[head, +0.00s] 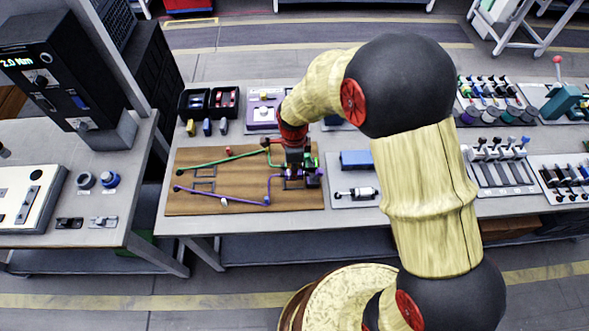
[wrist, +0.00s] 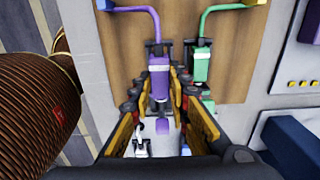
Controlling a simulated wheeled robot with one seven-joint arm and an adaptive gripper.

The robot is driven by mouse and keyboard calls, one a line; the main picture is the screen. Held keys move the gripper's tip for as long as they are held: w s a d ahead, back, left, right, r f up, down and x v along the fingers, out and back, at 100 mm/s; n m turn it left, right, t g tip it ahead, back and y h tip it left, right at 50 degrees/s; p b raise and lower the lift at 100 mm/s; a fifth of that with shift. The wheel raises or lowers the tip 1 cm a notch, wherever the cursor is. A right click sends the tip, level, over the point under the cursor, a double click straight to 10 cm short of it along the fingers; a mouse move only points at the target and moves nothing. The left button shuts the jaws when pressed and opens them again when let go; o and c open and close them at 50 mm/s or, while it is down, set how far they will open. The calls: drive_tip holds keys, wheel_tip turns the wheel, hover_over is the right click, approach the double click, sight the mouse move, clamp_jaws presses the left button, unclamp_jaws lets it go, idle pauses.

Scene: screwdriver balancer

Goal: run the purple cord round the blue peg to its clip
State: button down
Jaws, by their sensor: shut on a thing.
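The purple cord (head: 222,198) runs from the left of the wooden board (head: 230,180) to the blue peg (head: 266,201), bends there and goes up, then right to my gripper (head: 293,172). In the wrist view the cord (wrist: 130,9) leads past the blue peg (wrist: 104,4) to a purple plug (wrist: 159,78). My gripper (wrist: 163,82) is shut on this plug. A dark clip (wrist: 157,48) sits at the plug's cord end; I cannot tell whether the plug is seated in it. In the head view my gripper largely hides the plug and clip.
A grey tray with a blue block (head: 357,159) lies right of the board. Small bins (head: 208,101) stand behind it.

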drive_tip(key=shift+f, duration=0.2)
drive_tip(key=shift+f+b, duration=1)
drive_tip(key=shift+f, duration=0.7)
drive_tip(key=shift+f+b, duration=0.3)
drive_tip(key=shift+f, duration=0.35)
drive_tip(key=c, duration=1.7)
unclamp_jaws()
drive_tip(key=shift+c, duration=0.2)
drive_tip(key=shift+o, duration=0.6)
drive_tip(key=shift+r, duration=0.15)
wheel_tip(320, 180, up, 12)
drive_tip(key=shift+f, duration=0.15)
